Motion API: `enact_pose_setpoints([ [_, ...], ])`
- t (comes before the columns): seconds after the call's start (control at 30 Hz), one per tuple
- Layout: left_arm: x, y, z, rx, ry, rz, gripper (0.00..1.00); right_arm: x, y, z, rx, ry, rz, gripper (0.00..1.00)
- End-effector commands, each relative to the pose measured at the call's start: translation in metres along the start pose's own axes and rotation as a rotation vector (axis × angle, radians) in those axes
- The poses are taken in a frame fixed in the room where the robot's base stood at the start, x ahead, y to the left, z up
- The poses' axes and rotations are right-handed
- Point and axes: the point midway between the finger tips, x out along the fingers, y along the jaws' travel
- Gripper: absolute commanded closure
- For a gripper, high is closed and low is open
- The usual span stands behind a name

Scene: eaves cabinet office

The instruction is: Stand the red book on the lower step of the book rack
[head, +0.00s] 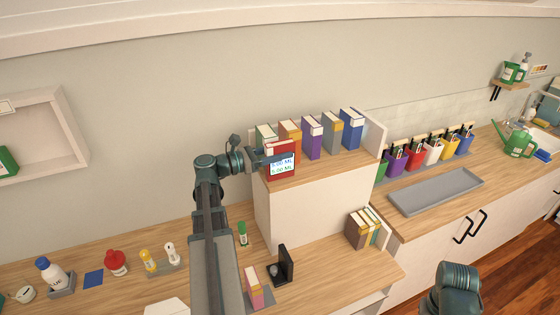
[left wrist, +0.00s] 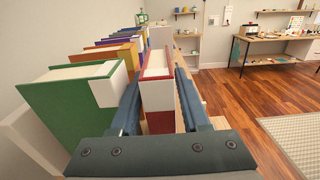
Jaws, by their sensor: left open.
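The red book (head: 281,160) is upright at the front left of the book rack (head: 374,137), in front of the row of books; its base seems to be at the wooden surface, but I cannot tell exactly. My left gripper (head: 262,157) comes in from the left and is at the red book. In the left wrist view, the open fingers of my left gripper (left wrist: 160,100) lie on either side of the red book (left wrist: 157,66). A green book (left wrist: 80,100) stands close beside the left finger. My right gripper does not show.
Orange (head: 290,134), purple (head: 312,136), grey (head: 332,132) and blue (head: 351,129) books stand behind. Room in front of them, right of the red book, is free. Coloured pots (head: 415,157) and a grey tray (head: 436,192) are at right.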

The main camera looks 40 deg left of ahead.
Motion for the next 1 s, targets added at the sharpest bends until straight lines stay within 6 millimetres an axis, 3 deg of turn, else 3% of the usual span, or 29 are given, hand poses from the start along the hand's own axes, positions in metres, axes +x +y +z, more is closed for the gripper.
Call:
enact_pose_setpoints([
  [0.1,0.0,0.0,0.0,0.0,0.0,0.0,0.57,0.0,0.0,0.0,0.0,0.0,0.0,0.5],
  [0.33,-0.001,0.0,0.0,0.0,0.0,0.0,0.99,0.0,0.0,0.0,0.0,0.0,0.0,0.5],
  [0.8,0.0,0.0,0.001,0.0,-0.001,0.0,1.0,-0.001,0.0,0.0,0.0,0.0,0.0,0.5],
  [1.0,0.005,-0.001,0.01,0.0,-0.001,-0.001,1.0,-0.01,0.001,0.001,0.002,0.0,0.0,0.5],
])
